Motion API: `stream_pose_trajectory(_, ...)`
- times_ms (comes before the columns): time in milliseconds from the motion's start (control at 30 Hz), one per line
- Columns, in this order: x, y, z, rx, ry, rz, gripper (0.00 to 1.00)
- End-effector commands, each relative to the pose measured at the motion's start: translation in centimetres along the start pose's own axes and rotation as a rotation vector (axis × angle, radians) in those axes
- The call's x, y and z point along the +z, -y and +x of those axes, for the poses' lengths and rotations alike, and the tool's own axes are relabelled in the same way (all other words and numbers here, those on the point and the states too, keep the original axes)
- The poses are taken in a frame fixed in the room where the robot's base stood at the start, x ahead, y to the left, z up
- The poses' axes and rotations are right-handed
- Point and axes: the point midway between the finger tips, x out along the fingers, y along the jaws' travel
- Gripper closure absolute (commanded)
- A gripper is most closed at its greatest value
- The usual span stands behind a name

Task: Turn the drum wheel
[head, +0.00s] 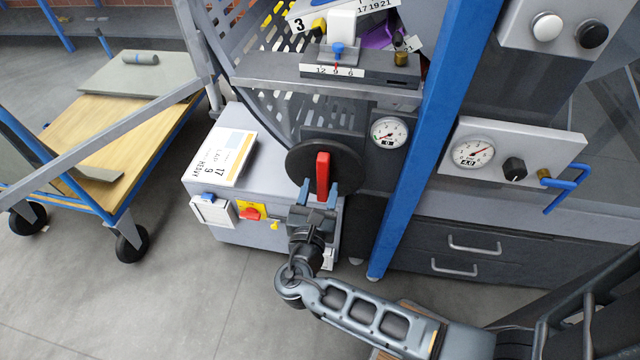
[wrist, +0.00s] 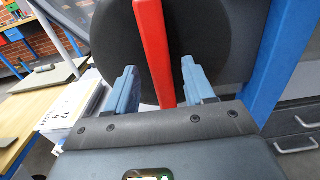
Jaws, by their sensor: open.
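The drum wheel (head: 341,163) is a black disc on the front of the grey machine, with an upright red bar handle (head: 322,175) across it. In the wrist view the black disc (wrist: 208,45) fills the upper middle, and the red handle (wrist: 155,50) runs down between the fingers, tilted slightly. My gripper (head: 318,194) is open at the lower part of the handle. Its two blue-grey fingers (wrist: 159,90) stand one on each side of the handle, with a gap to each. The handle's lower end is hidden behind the gripper body in the wrist view.
A blue post (head: 432,130) stands close on the right, beside gauges (head: 389,132). A wooden cart (head: 120,145) stands left; floor between is clear.

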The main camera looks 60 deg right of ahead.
Motion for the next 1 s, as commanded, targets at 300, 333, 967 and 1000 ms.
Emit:
stream_pose_trajectory(300, -0.1, 0.0, 2.0, 0.001, -0.001, 0.0, 0.47)
stream_pose_trajectory(333, -0.1, 0.0, 2.0, 0.002, -0.001, 0.0, 0.47)
stream_pose_trajectory(967, -0.1, 0.0, 1.9, 0.002, -0.001, 0.001, 0.92)
stream_pose_trajectory(1000, -0.1, 0.0, 1.9, 0.002, -0.001, 0.001, 0.96)
